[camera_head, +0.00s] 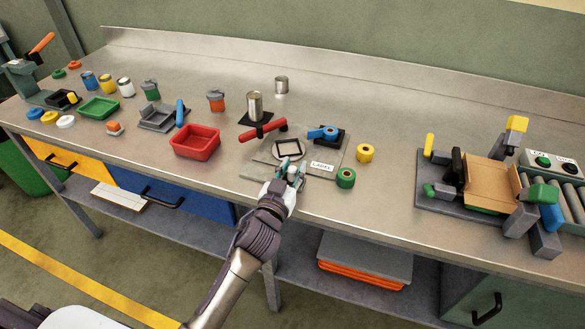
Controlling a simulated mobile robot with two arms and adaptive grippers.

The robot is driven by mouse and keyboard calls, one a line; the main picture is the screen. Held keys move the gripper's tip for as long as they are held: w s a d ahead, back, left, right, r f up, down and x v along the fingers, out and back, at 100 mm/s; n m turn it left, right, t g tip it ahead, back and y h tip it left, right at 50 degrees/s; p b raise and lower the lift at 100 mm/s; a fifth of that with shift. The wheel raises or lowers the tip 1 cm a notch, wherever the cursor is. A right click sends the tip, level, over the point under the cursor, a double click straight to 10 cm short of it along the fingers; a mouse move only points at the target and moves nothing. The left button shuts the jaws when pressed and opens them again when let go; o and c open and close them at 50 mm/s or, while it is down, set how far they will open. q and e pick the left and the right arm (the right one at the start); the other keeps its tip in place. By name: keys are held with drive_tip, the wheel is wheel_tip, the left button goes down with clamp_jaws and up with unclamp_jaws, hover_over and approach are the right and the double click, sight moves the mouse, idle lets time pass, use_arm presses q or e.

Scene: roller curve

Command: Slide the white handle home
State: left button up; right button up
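I cannot make out a white handle for certain. My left gripper (291,174) reaches in from the bottom and is over the front of the grey plate (256,170) on the bench. Pale and teal parts show at its fingers, and I cannot tell which belong to the gripper or whether it is open or shut. My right gripper is not in view.
A blue tape dispenser (325,133), a green roll (346,178) and a yellow roll (366,153) lie nearby. A red bin (195,143) stands left. A cardboard box (490,184) sits in a fixture at right, beside rollers (574,204).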

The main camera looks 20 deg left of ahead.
use_arm(q)
clamp_jaws()
drive_tip(key=a+p, duration=0.1)
drive_tip(key=a, duration=0.4)
drive_tip(key=a+p, duration=0.2)
drive_tip(key=a, duration=0.4)
drive_tip(key=shift+w+a, duration=0.2)
drive_tip(key=shift+a, duration=0.05)
drive_tip(key=shift+d, duration=0.1)
drive_tip(key=o, duration=0.5)
unclamp_jaws()
drive_tip(key=shift+a, duration=0.2)
drive_tip(key=shift+d, duration=0.1)
